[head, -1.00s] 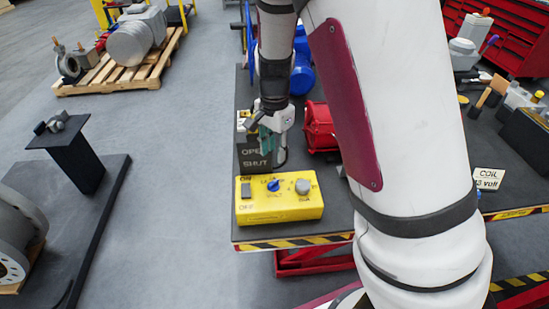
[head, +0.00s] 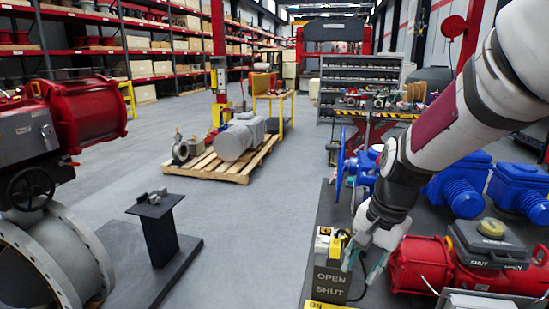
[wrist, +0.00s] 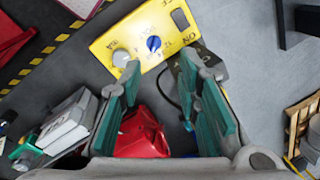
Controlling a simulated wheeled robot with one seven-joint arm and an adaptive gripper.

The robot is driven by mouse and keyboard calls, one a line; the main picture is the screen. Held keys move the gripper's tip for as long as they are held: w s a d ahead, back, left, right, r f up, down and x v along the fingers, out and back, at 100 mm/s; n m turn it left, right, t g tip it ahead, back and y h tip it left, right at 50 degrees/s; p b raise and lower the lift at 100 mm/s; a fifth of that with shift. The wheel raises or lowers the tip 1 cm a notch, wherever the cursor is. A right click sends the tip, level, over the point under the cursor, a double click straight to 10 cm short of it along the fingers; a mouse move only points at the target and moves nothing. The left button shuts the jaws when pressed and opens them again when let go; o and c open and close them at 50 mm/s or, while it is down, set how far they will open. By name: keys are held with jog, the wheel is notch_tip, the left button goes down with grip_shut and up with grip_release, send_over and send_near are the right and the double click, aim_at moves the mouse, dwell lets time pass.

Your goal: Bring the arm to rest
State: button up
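My arm comes in from the upper right of the head view and bends down to my gripper (head: 362,262) above the table. The gripper points downward, just right of the grey OPEN/SHUT box (head: 331,283). In the wrist view the two green-padded fingers of my gripper (wrist: 163,90) are spread apart, with nothing held between them. Beyond the fingertips lies the yellow control box (wrist: 146,36) with a blue knob. It also shows at the bottom edge of the head view (head: 327,305), mostly cut off. Whether the fingers touch the OPEN/SHUT box cannot be told.
A red actuator (head: 421,262) lies right of my gripper, with blue actuators (head: 459,184) behind it. The table (head: 318,208) is crowded on the right. A black stand (head: 157,228) and a pallet (head: 238,168) stand on the floor left, with open floor between.

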jog(key=s+r+n+t, duration=0.2)
jog(key=s+r+n, duration=0.2)
jog(key=s+r, duration=0.2)
jog(key=s+r+n+t+h, duration=0.1)
jog(key=s+r+n, duration=0.4)
jog(key=s, duration=0.6)
jog(key=shift+d+r+t, duration=0.45)
jog(key=shift+r+t, duration=0.1)
jog(key=shift+t, duration=0.05)
